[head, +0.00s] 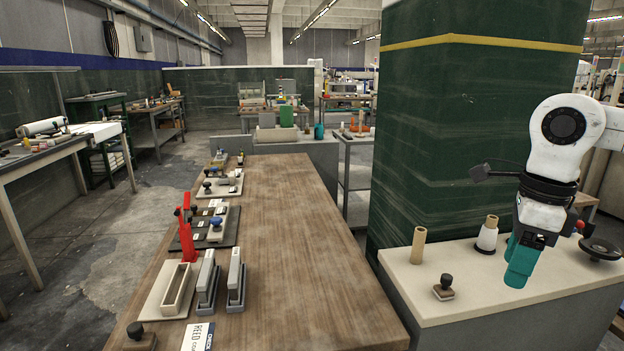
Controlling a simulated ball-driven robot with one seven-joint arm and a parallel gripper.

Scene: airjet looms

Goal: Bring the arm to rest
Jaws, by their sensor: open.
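My gripper (520,262) shows at the right of the head view, teal at its tip and pointing down. It hangs from my white arm in front of the green pillar, above or in front of the pale counter. It is open, and I see nothing held in it. The gap between its fingers is hard to make out from this angle.
The pale counter (455,308) holds a tan cone (418,246), a white cone (487,234), a stamp (444,288) and a dark handwheel (600,249). A wooden table (300,260) with staplers (207,283) and stamps stands left. The green pillar (460,130) rises behind.

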